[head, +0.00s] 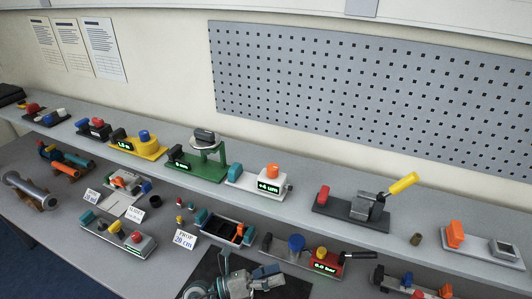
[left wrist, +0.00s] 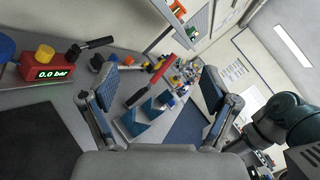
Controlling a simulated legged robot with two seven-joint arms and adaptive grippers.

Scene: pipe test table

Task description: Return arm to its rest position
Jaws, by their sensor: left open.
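My left gripper (head: 246,272) is at the bottom centre of the head view, over a dark mat on the table. In the left wrist view my left gripper (left wrist: 160,92) has its two blue-padded fingers wide apart, with nothing held between them. The lower part of my left arm is cut off by the head view's bottom edge. My right gripper does not show in either view.
The red gauge (head: 326,263) reading 0.0 bar stands just right of the left gripper; it also shows in the left wrist view (left wrist: 48,70). A dark open bin (head: 225,228) is behind the gripper. Several devices line the raised shelf, below a pegboard (head: 370,95).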

